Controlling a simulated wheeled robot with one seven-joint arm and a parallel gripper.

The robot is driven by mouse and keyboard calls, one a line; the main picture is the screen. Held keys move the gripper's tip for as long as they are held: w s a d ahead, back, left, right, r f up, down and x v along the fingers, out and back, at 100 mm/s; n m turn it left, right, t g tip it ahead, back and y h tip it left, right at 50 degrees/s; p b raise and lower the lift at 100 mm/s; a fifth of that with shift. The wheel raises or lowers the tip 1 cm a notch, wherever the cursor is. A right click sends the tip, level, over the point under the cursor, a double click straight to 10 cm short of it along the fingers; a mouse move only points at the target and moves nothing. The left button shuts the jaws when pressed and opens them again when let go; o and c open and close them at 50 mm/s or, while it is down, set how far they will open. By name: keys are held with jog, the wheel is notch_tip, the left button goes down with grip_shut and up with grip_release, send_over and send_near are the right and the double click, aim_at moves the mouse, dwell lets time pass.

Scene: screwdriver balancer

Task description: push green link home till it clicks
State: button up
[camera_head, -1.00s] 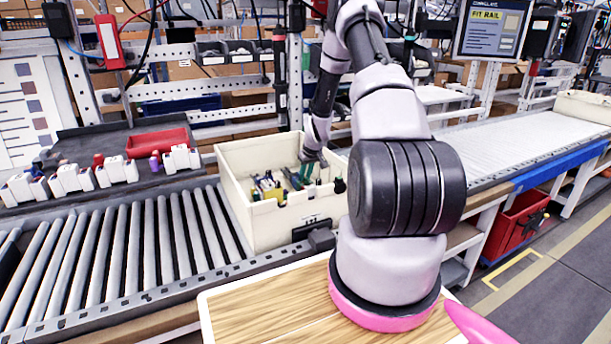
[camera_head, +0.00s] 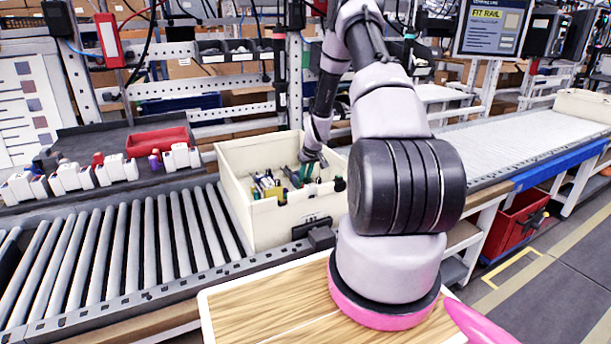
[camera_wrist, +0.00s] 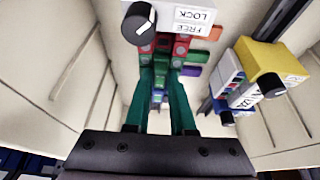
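My gripper (camera_wrist: 163,50) reaches down inside a cream bin; its two teal fingers are parted, with red and grey at their tips. A green piece (camera_wrist: 191,56) shows just right of the fingertips in the wrist view, and more green and blue parts show between the fingers. I cannot tell which is the green link, or whether anything is gripped. A white block marked FREE and LOCK, with a black knob (camera_wrist: 138,23), lies just beyond the fingertips. In the head view my gripper (camera_head: 308,173) is small, and its tips are partly hidden among the bin's contents.
The cream bin (camera_head: 262,218) has high walls close around my gripper. A yellow block (camera_wrist: 270,62) with a black knob and blue parts stands to the right in the wrist view. A roller conveyor (camera_head: 130,245) lies left of the bin. A red tray (camera_head: 157,142) sits behind it.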

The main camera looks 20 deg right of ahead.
jog(key=o, duration=0.4)
jog(key=shift+f, duration=0.1)
jog(key=shift+s, duration=0.1)
jog(key=v, duration=1.1)
jog(key=s+a+r+m, duration=0.1)
jog(key=s+a+r, duration=0.2)
jog(key=r, duration=0.5)
jog(key=s+a+r+t, duration=0.1)
jog(key=s+a+r, duration=0.25)
jog(key=r, duration=0.55)
jog(key=s+a+r+m, duration=0.1)
jog(key=s+a+r, duration=0.25)
jog(key=r, duration=0.45)
jog(key=s+a+r+m, duration=0.1)
jog(key=s+a+r, duration=0.2)
jog(key=s, duration=0.4)
jog(key=s+a+r+t+y, duration=0.1)
jog(key=s+r, duration=0.3)
jog(key=s, duration=0.4)
jog(key=s+a+r+m, duration=0.1)
jog(key=s+a+r, duration=0.2)
jog(key=s, duration=0.4)
jog(key=shift+s+a+r+m+t+y, duration=0.3)
jog(key=shift+s+a+y, duration=0.1)
jog(key=shift+a, duration=0.4)
